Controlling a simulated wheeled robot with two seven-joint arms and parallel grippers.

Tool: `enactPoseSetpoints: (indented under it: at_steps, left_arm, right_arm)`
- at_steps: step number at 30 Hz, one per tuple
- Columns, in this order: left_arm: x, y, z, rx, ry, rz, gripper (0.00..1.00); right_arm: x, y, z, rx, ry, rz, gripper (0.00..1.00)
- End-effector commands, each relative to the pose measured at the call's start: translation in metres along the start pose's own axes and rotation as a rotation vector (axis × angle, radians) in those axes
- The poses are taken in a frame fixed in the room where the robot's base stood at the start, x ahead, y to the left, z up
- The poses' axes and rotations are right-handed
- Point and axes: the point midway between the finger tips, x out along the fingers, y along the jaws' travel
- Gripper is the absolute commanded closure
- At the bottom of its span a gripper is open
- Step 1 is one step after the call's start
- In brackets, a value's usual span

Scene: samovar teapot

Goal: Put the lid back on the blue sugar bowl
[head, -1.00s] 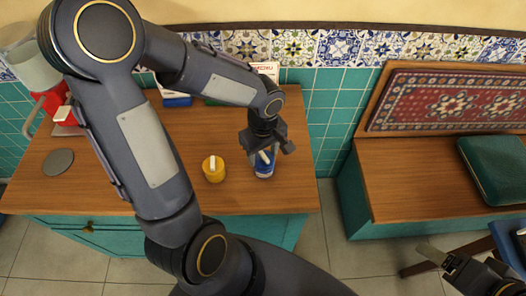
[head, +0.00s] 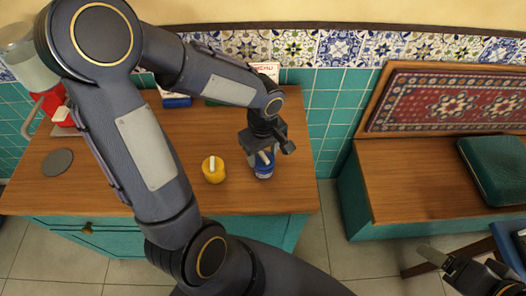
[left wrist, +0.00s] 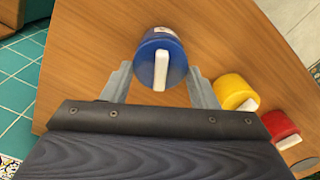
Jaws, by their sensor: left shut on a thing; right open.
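The blue sugar bowl (head: 264,173) stands near the front right of the wooden counter. Its blue lid (left wrist: 148,72), with a white bar handle (left wrist: 161,70), is at the bowl's top. My left gripper (left wrist: 160,78) points down over the bowl, with one finger on each side of the blue lid, shut on it. The lid and bowl look in line, but I cannot tell whether the lid is fully seated or slightly above the rim. My right gripper (head: 438,258) is at the lower right, away from the counter, open and empty.
A yellow pot (head: 213,175) with a white handle stands just left of the blue bowl. A red pot (left wrist: 281,126) shows beyond it in the left wrist view. A grey disc (head: 58,162) lies at the counter's left. A bench (head: 430,175) stands at right.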

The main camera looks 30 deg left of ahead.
Motion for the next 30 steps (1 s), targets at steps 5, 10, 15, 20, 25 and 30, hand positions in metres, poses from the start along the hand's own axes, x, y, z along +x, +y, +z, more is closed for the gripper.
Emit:
enactPoseSetpoints:
  at_steps: [5,10,15,20,25,30]
  left_arm:
    - [0.0003,0.0000,0.0001,0.001,0.000,0.000,0.68]
    - [0.0018,0.0001,0.0000,0.000,0.000,0.000,0.68]
    - [0.0035,0.0001,0.0001,0.001,0.001,0.000,0.68]
    - [0.0033,0.0002,0.0002,0.001,0.000,0.000,0.68]
    - [0.0031,0.0001,0.0002,0.001,0.000,0.000,0.68]
    - [0.0031,0.0001,0.0002,0.001,0.000,0.000,0.68]
  right_arm:
    - [0.0002,0.0001,0.0001,0.000,0.000,0.000,0.25]
    - [0.0024,0.0011,0.0012,0.000,0.000,0.000,0.25]
    - [0.0053,0.0024,0.0027,0.000,0.000,0.000,0.25]
    - [0.0059,0.0027,0.0030,0.000,0.000,0.000,0.25]
    - [0.0056,0.0026,0.0028,0.000,0.000,0.000,0.25]
    - [0.0056,0.0026,0.0028,0.000,0.000,0.000,0.25]
